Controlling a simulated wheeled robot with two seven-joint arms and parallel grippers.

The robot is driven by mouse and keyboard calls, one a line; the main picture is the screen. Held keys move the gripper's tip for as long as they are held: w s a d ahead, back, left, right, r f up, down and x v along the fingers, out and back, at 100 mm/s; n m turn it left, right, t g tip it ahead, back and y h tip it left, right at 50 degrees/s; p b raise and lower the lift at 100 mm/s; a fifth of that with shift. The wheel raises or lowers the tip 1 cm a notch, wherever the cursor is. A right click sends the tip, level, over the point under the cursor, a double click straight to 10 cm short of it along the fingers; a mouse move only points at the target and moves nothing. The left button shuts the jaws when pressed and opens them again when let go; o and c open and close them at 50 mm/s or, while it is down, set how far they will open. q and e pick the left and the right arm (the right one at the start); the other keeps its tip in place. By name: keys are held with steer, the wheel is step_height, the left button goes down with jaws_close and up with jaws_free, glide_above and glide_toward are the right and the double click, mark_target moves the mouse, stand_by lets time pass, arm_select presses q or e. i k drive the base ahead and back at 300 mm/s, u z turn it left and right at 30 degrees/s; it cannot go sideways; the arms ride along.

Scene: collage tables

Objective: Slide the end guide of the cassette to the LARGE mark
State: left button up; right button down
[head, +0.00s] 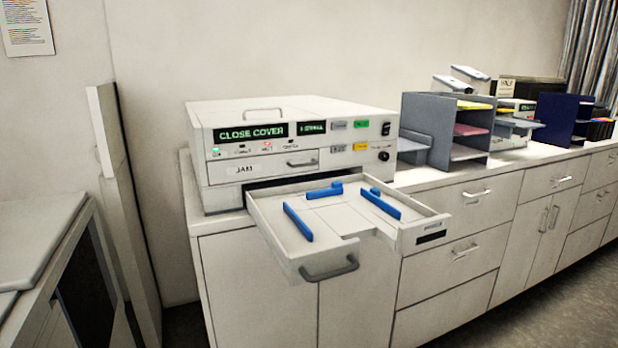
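The cassette (411,240) is a white drawer pulled out from the front of a white machine (225,178), with a grey handle (330,268) at its front. Inside are three blue guides. One long guide (298,222) stands along the left, another (380,204) along the right. A shorter blue guide with a raised tab (324,191) lies crosswise near the machine side, apart from the other two; by its position it looks like the end guide. The size marks are too small to read. Neither of my grippers is in view.
The machine's display (250,132) reads CLOSE COVER, and a label below reads JAM. The machine stands on a white cabinet run (470,225). A grey paper sorter (431,135) stands to its right. The space in front of the cassette is clear.

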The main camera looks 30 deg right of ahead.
mark_target(337, 188)
steer(key=i, duration=0.25)
steer(key=z, duration=0.95)
